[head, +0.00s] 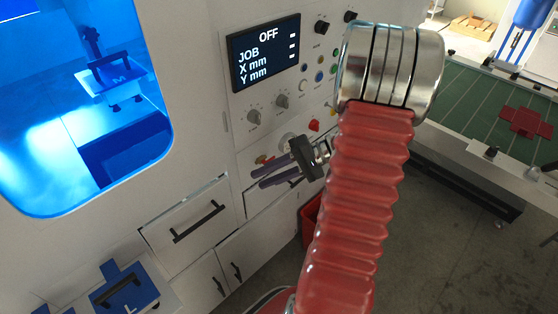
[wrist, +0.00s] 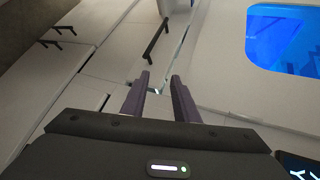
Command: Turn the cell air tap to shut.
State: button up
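My gripper (head: 257,178) is in front of the white machine's front panel, below the knobs, with its dark fingers pointing left. In the wrist view the two fingers (wrist: 158,86) stand apart with a clear gap, so it is open. A small shiny piece (wrist: 157,91) shows between the fingertips in the wrist view; I cannot tell if it is the air tap. A small orange-red part (head: 262,159) shows just above the fingers in the head view; I cannot tell if it is the tap. My gripper and arm hide part of the panel there.
The panel carries a display (head: 265,52) reading OFF, grey dials (head: 254,117) and a red button (head: 314,125). Drawers with black handles (head: 198,222) lie below. A blue-lit window (head: 90,100) is at left. A green-topped table (head: 480,100) stands at right, with open floor before it.

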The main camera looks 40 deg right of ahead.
aim_at(269, 160)
jog(key=s+d+f+m+t+h, duration=0.1)
jog(key=s+d+f+t, duration=0.1)
jog(key=d, duration=0.3)
jog(key=s+d+f+m+t+h, duration=0.1)
jog(key=d+f+m+t, duration=0.1)
jog(key=d, duration=0.4)
jog(key=s+d+f+m+t+h, duration=0.1)
jog(key=s+d+f+m+t, duration=0.1)
jog(key=d+t, duration=0.3)
jog(key=shift+s+d+f+h, duration=0.3)
jog(key=shift+d+f, duration=0.3)
jog(key=shift+f, duration=0.1)
jog(key=shift+w+a, duration=0.1)
jog(key=shift+w, duration=0.05)
jog(key=x, duration=1.3)
jog(key=shift+w, duration=0.3)
jog(key=shift+a, duration=0.15)
jog(key=shift+c, duration=0.6)
grip_shut()
